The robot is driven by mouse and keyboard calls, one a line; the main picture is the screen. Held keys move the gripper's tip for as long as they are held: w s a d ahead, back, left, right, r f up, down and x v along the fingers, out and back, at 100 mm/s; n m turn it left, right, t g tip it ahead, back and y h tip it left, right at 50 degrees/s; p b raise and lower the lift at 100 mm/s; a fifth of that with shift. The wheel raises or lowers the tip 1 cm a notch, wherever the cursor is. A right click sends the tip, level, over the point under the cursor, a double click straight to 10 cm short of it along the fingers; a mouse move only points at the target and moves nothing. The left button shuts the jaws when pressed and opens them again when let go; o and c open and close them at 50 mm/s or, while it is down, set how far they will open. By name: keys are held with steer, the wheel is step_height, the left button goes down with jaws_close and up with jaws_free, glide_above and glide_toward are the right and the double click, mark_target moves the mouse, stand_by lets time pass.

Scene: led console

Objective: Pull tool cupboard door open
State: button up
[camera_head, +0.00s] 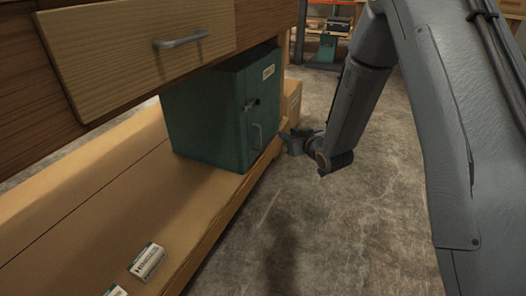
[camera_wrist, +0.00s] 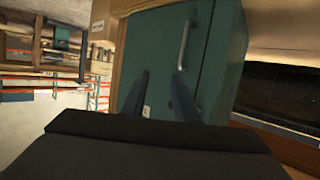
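The tool cupboard (camera_head: 205,115) is a dark green box on the low wooden shelf, under the drawer. Its door (camera_head: 264,100) faces right in the head view and looks shut. The door carries a pale bar handle (camera_head: 257,137), a small dark latch and a label. My gripper (camera_head: 285,137) is just right of the door, at about handle height. In the wrist view, my gripper (camera_wrist: 160,75) has its two dark fingers apart with nothing between them. The silver handle (camera_wrist: 185,45) lies beyond the right fingertip, on the green door (camera_wrist: 155,45). The exact gap to the handle cannot be told.
A wooden drawer (camera_head: 140,50) with a metal handle hangs above the shelf (camera_head: 90,210). Small white boxes (camera_head: 148,262) lie at the shelf's front. A cardboard box (camera_head: 292,100) stands behind the cupboard. The concrete floor (camera_head: 330,230) right of the shelf is clear.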

steer(key=w+a+f+n+t+y+b, duration=0.1)
steer(key=w+a+f+y+b, duration=0.2)
steer(key=a+f+b, duration=0.4)
steer(key=w+a+f+y+b, duration=0.1)
steer(key=w+a+f+b, duration=0.1)
steer(key=w, duration=0.4)
steer(key=shift+a+n+t+b, duration=0.35)
steer(key=shift+a+b, duration=0.25)
steer(key=shift+b, duration=0.4)
steer(key=shift+w, duration=0.1)
jaws_close()
